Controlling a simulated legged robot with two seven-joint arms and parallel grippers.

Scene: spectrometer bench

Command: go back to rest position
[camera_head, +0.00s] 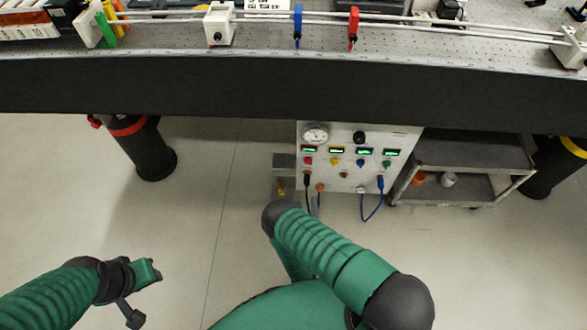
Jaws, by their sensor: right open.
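I see no second gripper. Another green arm section of mine with dark joints fills the lower middle, bent, and its far end is hidden.
The optical bench (230,85) spans the top, with rods and a blue holder (298,22) and a red holder (353,28). Below it are a control panel (340,150), hanging cables, a grey cart (470,150) and dark bench legs (145,150). The floor at left is clear.

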